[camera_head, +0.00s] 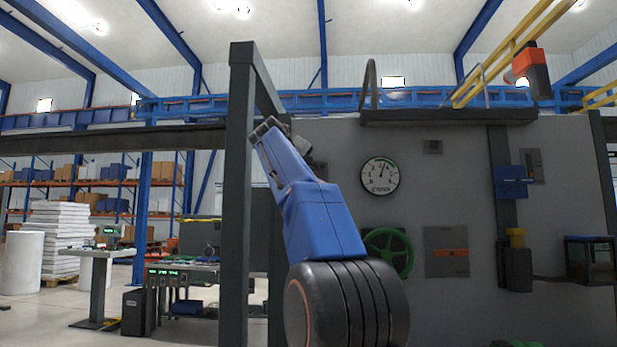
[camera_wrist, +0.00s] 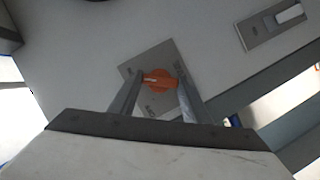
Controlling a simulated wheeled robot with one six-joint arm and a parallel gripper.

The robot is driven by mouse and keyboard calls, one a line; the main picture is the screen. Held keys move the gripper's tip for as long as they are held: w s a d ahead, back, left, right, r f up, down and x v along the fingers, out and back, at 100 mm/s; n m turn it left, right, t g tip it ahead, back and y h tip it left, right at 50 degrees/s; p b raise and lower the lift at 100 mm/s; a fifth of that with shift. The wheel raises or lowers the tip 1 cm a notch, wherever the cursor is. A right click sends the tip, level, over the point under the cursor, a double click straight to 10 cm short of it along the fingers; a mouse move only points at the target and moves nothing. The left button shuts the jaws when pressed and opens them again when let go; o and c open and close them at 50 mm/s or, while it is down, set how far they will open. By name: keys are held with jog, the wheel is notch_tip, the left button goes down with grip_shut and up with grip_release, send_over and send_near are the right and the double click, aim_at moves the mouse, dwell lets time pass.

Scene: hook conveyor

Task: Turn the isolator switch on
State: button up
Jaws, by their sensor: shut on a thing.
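The isolator switch is an orange rotary knob (camera_wrist: 160,80) on a square grey plate (camera_wrist: 138,68) in the wrist view. The plate looks tilted in this view, and its small lettering is too blurred to read surely. A pale mark on the knob points to picture left. My gripper (camera_wrist: 161,84) reaches up from the bottom of the wrist view, with one finger on each side of the knob, shut on it. In the head view my arm rises in front of a dark post, and the knob and fingertips cannot be made out there.
In the wrist view another plate (camera_wrist: 272,24) with a pale bar sits at the top right. In the head view, a dial gauge (camera_head: 380,176), a green handwheel (camera_head: 402,238) and a grey panel with an orange strip (camera_head: 446,240) are on the wall beside the dark post (camera_head: 238,200).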

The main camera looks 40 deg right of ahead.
jog(key=shift+f+m+y, duration=0.1)
jog(key=shift+m+y, duration=0.2)
jog(key=shift+m, duration=0.4)
jog(key=o, duration=1)
jog(key=shift+o, duration=0.2)
jog(key=v, duration=1.7)
jog(key=shift+s, duration=0.3)
jog(key=shift+a, duration=0.1)
